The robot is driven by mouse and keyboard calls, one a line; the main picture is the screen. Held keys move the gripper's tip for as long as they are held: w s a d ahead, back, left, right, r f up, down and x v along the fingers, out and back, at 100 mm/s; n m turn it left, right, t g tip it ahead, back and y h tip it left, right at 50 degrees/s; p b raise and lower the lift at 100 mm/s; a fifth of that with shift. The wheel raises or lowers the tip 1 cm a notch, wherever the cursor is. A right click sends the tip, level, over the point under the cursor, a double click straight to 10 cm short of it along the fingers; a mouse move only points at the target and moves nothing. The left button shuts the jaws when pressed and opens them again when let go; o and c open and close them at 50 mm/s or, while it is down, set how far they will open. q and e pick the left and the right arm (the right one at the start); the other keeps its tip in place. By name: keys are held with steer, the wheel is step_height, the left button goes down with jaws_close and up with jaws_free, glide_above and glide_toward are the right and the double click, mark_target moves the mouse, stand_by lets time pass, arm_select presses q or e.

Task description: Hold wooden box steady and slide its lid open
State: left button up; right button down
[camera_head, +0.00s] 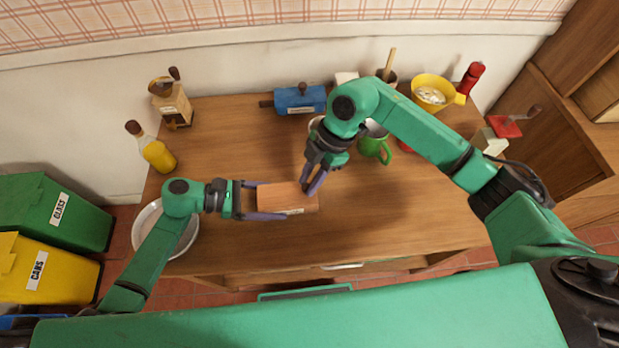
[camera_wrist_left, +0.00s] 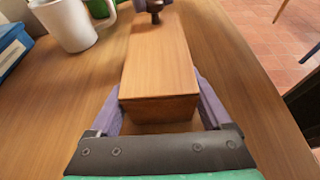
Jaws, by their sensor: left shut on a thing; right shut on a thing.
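The wooden box (camera_head: 283,197) lies flat on the wooden table, long side running left to right, with a small label on its front side. It also shows in the left wrist view (camera_wrist_left: 160,60), its lid forming the smooth top. My left gripper (camera_head: 270,201) is shut on the box's left end, one purple finger on each long side. My right gripper (camera_head: 314,184) comes down from above and is shut on the lid at the box's right end. Its fingers partly hide that end, so I cannot tell how far the lid is shifted.
A white mug (camera_wrist_left: 70,24), a green mug (camera_head: 375,147) and a blue object (camera_head: 300,99) stand behind the box. A yellow bowl (camera_head: 433,92) is at the back right. The table's right front is clear.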

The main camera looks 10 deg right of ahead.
steer(key=d, duration=0.9)
steer(key=c, duration=0.7)
jaws_free()
steer(key=shift+o, duration=0.2)
steer(key=v, duration=1.2)
